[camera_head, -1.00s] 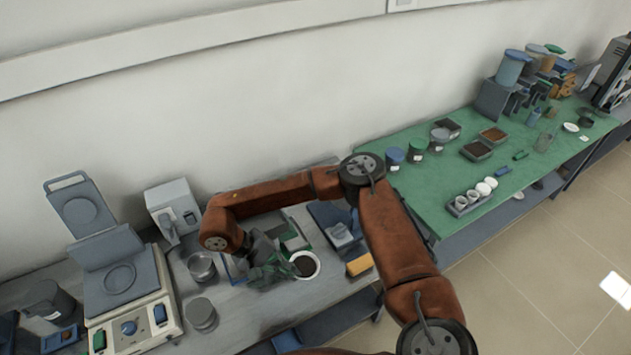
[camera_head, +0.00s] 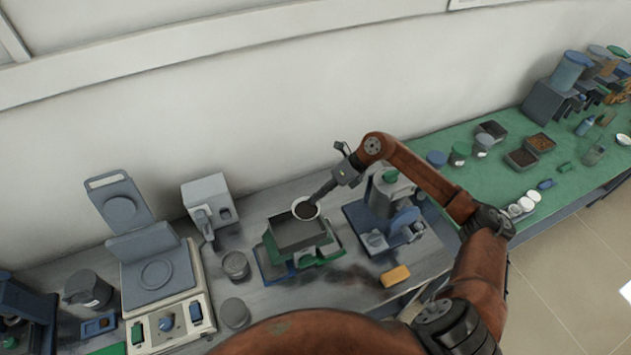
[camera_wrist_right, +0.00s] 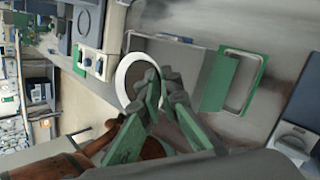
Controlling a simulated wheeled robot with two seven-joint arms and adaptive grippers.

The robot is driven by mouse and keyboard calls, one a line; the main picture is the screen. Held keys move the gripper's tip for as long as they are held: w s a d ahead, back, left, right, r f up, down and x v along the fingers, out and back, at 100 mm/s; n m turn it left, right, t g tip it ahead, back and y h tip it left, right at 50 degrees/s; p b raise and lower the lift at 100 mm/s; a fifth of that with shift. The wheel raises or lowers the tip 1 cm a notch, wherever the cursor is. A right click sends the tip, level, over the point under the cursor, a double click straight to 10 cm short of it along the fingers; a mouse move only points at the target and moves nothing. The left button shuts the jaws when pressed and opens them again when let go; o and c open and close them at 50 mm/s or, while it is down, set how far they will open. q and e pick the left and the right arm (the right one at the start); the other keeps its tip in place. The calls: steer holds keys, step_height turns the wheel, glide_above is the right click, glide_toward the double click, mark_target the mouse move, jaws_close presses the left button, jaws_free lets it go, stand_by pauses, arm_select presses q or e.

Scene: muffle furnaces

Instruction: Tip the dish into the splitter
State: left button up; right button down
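A round white dish (camera_head: 306,210) with dark material in it is held over the splitter (camera_head: 297,236), a grey open-topped box with green trays at its base. My right gripper (camera_head: 322,194) comes in from the right and is shut on the dish's rim. In the right wrist view the dish (camera_wrist_right: 133,88) shows its white rim and dark contents beside the green fingers (camera_wrist_right: 154,100). The grey splitter and a green-rimmed tray (camera_wrist_right: 240,82) lie beyond it. The dish looks near level; any slight tilt is hard to tell. My left gripper is not in view.
A blue-based machine (camera_head: 385,205) stands just right of the splitter, with a yellow block (camera_head: 395,275) in front. A grey tin (camera_head: 235,265) and a balance (camera_head: 160,275) are at left. A green-topped bench (camera_head: 470,178) with several containers is at right.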

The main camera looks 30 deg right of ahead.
steer(key=shift+w+d+f+m+t+h+p, duration=0.25)
steer(key=shift+d+f+t+h, duration=0.1)
steer(key=shift+f+h, duration=0.15)
steer(key=shift+w+d+f+m+t+h+p, duration=0.25)
steer(key=shift+d+f+h, duration=0.1)
steer(key=shift+f+h, duration=0.15)
stand_by(0.6)
steer(key=shift+r, duration=0.1)
steer(key=shift+a+r+h+p, duration=0.15)
steer(key=shift+r+h+p, duration=0.4)
steer(key=shift+h+p, duration=0.15)
